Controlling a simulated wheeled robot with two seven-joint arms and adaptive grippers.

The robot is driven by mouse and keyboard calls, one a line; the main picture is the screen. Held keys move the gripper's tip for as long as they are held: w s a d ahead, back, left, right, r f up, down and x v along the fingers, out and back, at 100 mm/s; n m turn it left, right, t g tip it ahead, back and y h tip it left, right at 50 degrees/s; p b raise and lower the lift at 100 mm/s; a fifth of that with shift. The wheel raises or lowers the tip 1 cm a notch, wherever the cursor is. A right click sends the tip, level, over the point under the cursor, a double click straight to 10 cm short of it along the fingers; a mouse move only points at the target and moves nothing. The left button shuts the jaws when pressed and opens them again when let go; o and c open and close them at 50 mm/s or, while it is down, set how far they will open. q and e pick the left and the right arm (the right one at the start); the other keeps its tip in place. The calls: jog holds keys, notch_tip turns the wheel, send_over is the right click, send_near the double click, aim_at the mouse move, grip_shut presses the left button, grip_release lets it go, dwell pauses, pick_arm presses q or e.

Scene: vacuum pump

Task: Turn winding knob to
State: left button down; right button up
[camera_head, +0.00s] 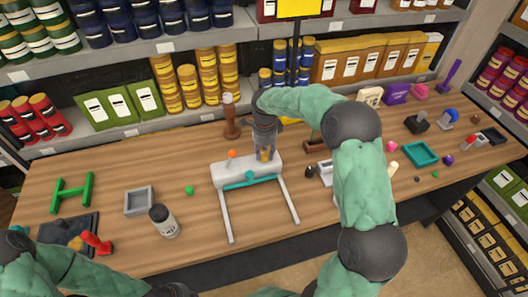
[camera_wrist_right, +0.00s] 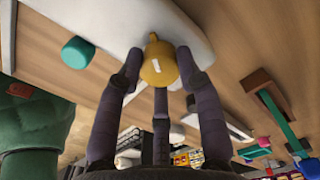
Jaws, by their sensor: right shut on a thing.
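A white device (camera_head: 233,172) with two long pale legs and a teal bar (camera_head: 250,182) lies on the wooden table. A yellow knob (camera_head: 266,155) sits at its right end, and an orange knob (camera_head: 232,154) sits on its top. My right gripper (camera_head: 264,140) reaches down from above and is shut on the yellow knob. In the right wrist view the yellow knob (camera_wrist_right: 158,65) is between the dark fingers, against the white body (camera_wrist_right: 150,30). The fingers partly hide the knob in the head view. My left arm shows at the lower left, but its gripper is not in view.
A brown pepper mill (camera_head: 231,118) stands just behind the device. A white-labelled jar (camera_head: 163,221) and a grey tray (camera_head: 140,201) are to the left. A teal tray (camera_head: 421,154) is at the right. Stocked shelves line the back. The front middle table is clear.

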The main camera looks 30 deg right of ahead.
aim_at(267, 153)
jog(key=o, duration=1.1)
jog(key=shift+d+r, duration=0.1)
jog(key=shift+d, duration=0.3)
jog(key=shift+o, duration=0.2)
jog(key=shift+s, duration=0.15)
jog(key=shift+a, duration=0.15)
jog(key=shift+r, duration=0.2)
notch_tip(267, 153, up, 12)
jog(key=shift+f, duration=0.25)
